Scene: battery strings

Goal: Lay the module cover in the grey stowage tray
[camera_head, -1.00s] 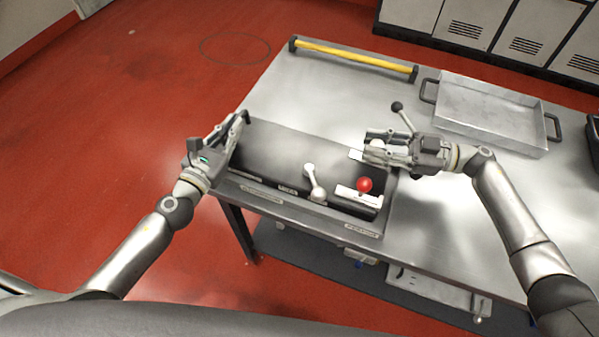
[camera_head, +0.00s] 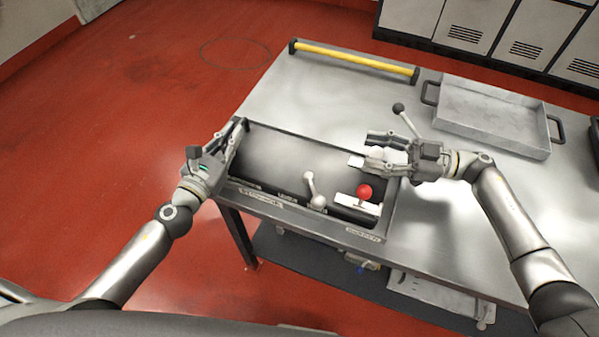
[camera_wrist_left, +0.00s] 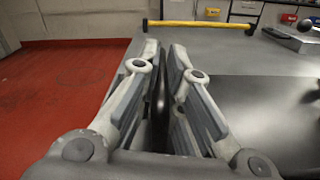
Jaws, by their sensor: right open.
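The module cover appears to be the dark flat panel (camera_head: 290,158) on the bench unit, between my two grippers; its dark surface also shows in the left wrist view (camera_wrist_left: 270,115). My left gripper (camera_head: 240,130) is at the panel's left end. In the left wrist view its fingers (camera_wrist_left: 164,75) stand on both sides of a thin black upright piece; whether they press on it is unclear. My right gripper (camera_head: 372,151) is open over the panel's right end, near a small white piece (camera_head: 356,160). The grey stowage tray (camera_head: 490,110) is empty at the back right.
A red knob (camera_head: 364,191) and a light lever (camera_head: 313,190) stand along the front of the unit. A dark ball-ended lever (camera_head: 398,107) rises behind my right gripper. A yellow bar (camera_head: 355,60) runs along the back edge.

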